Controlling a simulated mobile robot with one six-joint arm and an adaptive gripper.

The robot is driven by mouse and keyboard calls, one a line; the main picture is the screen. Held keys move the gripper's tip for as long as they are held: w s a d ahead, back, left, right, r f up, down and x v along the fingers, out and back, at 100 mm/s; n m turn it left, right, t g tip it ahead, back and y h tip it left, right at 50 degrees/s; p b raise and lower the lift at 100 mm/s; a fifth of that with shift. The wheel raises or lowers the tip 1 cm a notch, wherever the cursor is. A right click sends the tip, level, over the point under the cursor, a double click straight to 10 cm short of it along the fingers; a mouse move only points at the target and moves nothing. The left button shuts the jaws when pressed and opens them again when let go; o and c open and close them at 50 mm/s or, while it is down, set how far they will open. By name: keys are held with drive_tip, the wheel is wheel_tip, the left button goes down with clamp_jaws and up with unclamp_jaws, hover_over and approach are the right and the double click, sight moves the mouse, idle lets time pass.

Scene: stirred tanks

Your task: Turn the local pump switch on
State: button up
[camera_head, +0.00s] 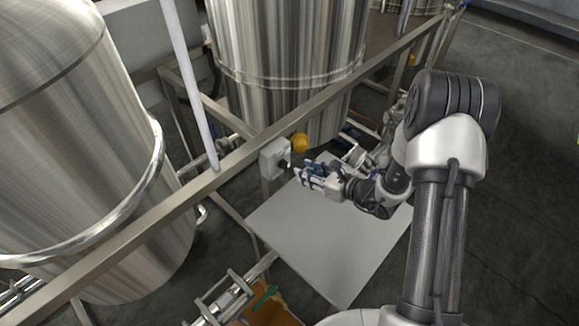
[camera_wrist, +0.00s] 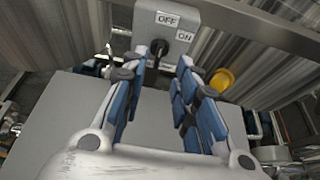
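The local pump switch is a light grey box (camera_wrist: 181,17) at the top of the wrist view, with OFF and ON labels. A small black knob (camera_wrist: 157,47) sits below the OFF label; I cannot tell clearly which label it points to. The box also shows in the head view (camera_head: 271,160), mounted by the metal rail. My gripper (camera_wrist: 162,57) is open with blue-padded fingers. The knob appears between the fingertips, nearer the left one; no contact is visible. In the head view my gripper (camera_head: 295,172) is close in front of the box.
A yellow rounded part (camera_wrist: 222,79) is right of the switch, also in the head view (camera_head: 299,142). A grey flat panel (camera_head: 320,240) lies below my arm. A metal rail (camera_head: 235,160) runs diagonally past steel tanks (camera_head: 285,60). Pipes (camera_head: 362,158) are behind my gripper.

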sight(288, 165)
drive_tip(key=b+x, duration=0.1)
drive_tip(key=x, duration=0.7)
drive_tip(key=shift+w+a, duration=0.2)
drive_tip(key=shift+c, duration=0.6)
clamp_jaws()
drive_tip(key=shift+f, duration=0.1)
